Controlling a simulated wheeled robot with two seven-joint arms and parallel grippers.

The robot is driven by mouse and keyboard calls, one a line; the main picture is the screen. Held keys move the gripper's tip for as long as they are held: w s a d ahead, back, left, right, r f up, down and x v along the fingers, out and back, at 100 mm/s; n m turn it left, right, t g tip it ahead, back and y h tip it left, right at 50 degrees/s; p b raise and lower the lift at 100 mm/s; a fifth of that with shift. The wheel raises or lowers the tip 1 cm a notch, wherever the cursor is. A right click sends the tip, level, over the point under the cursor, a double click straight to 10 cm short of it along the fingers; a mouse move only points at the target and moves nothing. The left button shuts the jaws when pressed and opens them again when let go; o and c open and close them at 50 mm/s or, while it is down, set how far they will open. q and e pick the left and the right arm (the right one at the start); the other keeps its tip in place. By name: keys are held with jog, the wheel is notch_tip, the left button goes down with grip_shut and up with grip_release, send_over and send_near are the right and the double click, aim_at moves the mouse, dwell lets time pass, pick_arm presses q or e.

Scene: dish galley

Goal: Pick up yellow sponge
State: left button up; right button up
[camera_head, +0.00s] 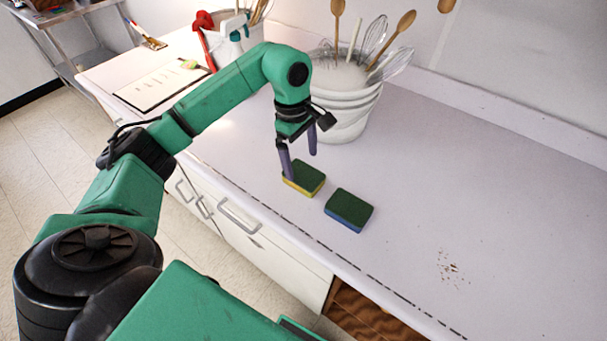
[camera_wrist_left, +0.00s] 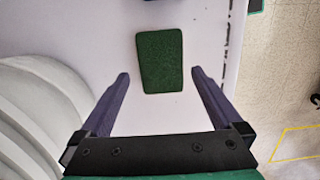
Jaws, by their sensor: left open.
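The yellow sponge (camera_head: 303,179) lies on the white counter, with a dark green scouring top and a yellow side showing. My left gripper (camera_head: 299,165) is open just above and beside it, with its purple fingers pointing down. In the left wrist view the sponge's green top (camera_wrist_left: 160,60) lies ahead of and between the spread fingers of the left gripper (camera_wrist_left: 160,75). Nothing is between the fingers' grip surfaces in contact that I can make out. My right gripper is not in view.
A blue sponge (camera_head: 349,210) with a green top lies close to the right. Crumbs (camera_head: 452,267) lie on the counter at right. The counter's front edge is near; its right part is mostly clear.

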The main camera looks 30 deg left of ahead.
pick_arm(q)
jog(key=f, duration=0.1)
jog(key=f+p, duration=0.1)
jog(key=f, duration=0.2)
jog(key=shift+s+d+f+p, duration=0.1)
jog(key=shift+s+d+p, duration=0.05)
jog(key=shift+d+p, duration=0.2)
jog(key=shift+f, duration=0.15)
jog(key=c, duration=1.1)
jog(key=shift+c, duration=0.3)
notch_tip(320, 180, up, 10)
jog(key=b, duration=0.3)
notch_tip(320, 180, up, 10)
jog(key=p, duration=0.3)
send_over(303, 174)
